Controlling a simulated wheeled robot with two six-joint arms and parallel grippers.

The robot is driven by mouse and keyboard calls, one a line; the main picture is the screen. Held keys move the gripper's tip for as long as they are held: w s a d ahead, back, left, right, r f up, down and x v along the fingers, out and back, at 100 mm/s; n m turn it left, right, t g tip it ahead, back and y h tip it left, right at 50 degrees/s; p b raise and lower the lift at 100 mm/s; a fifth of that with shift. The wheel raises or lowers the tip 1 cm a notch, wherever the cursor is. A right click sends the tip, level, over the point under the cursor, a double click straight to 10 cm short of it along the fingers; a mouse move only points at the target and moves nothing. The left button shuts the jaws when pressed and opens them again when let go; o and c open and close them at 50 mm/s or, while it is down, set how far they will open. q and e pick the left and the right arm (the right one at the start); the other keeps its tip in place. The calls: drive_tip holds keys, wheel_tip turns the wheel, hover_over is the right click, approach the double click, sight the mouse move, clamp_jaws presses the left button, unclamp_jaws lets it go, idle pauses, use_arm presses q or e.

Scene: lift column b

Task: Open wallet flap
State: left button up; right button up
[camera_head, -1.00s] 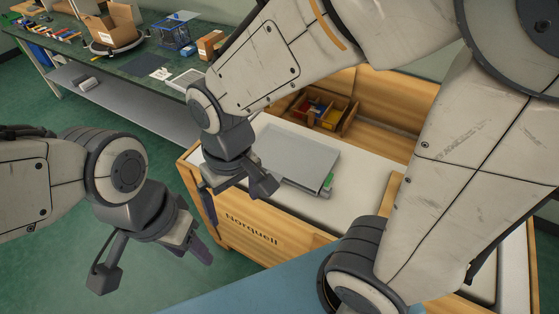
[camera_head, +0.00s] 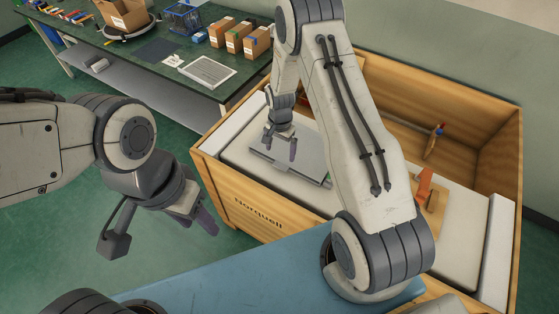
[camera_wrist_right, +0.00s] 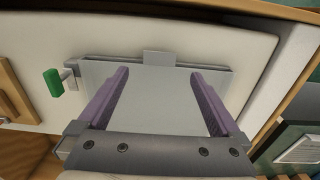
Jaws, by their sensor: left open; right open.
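The wallet looks like a flat grey folder (camera_head: 308,158) lying on the white padding of the wooden crate. In the right wrist view its grey face (camera_wrist_right: 158,112) fills the middle, with a small light tab (camera_wrist_right: 158,57) at its far edge and a green piece (camera_wrist_right: 53,83) at its left. The flap appears closed. My right gripper (camera_head: 279,146) is open and hangs over the wallet's left part. In the wrist view its purple fingers (camera_wrist_right: 160,72) are spread over the grey face; contact cannot be told. My left gripper (camera_head: 198,212) is open and empty, outside the crate.
The wooden crate (camera_head: 262,214) has raised walls around the padding. An orange tool (camera_head: 425,185) sits in its right part. A green bench (camera_head: 143,50) with boxes and a white sheet stands behind left. A blue surface (camera_head: 240,270) lies in front.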

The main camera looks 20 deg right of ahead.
sight(280, 167)
wheel_tip(280, 167, down, 7)
drive_tip(key=shift+f+p, duration=0.2)
drive_tip(key=shift+p, duration=0.55)
clamp_jaws()
